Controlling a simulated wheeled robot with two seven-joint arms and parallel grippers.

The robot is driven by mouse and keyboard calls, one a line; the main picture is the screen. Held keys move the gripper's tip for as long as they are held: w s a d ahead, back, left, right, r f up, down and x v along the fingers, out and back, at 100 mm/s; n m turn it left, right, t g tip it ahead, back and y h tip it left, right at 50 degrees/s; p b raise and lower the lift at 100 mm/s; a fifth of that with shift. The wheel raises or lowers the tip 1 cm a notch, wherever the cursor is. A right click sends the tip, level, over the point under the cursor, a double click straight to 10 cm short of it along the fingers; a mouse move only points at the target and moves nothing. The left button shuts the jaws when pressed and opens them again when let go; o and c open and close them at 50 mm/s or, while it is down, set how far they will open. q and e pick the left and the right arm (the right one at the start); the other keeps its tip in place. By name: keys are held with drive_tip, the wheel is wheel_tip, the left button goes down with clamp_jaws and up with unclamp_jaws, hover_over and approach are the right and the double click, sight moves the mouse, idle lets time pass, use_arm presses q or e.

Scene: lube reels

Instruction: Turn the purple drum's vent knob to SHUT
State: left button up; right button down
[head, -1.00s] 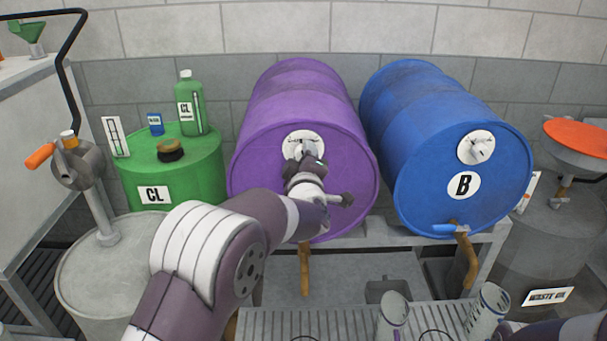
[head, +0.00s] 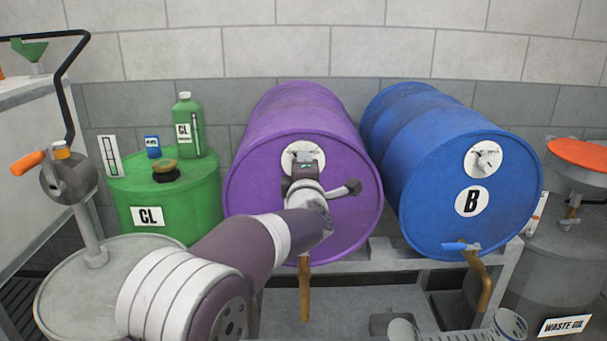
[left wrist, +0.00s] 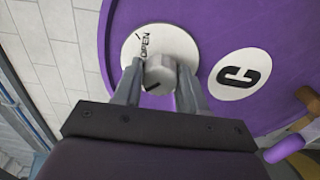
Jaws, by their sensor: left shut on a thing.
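The purple drum (head: 258,165) lies on its side on a rack, its round end facing me. Its white vent dial (head: 288,161) is near the top of that end, partly hidden by my left gripper (head: 305,160). In the left wrist view, the grey vent knob (left wrist: 159,70) sits between the two fingers of my left gripper (left wrist: 160,78), which is shut on it. A dark mark shows on the knob's near edge. The word OPEN is readable on the dial (left wrist: 180,45); I cannot see the word SHUT. My right gripper is not in view.
A green drum (head: 190,205) with a bottle on top is at the left. A purple-handled tap (left wrist: 284,149) is below the C label (left wrist: 240,74).

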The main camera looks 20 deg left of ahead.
use_arm(q)
drive_tip(key=shift+d+f, duration=0.1)
drive_tip(key=shift+f, duration=0.15)
drive_tip(key=o, duration=1.1)
drive_tip(key=shift+c, duration=0.2)
drive_tip(key=shift+w+d+r, duration=0.1)
drive_tip(key=v, duration=1.2)
drive_tip(key=shift+s, duration=0.4)
drive_tip(key=shift+d+r, duration=0.1)
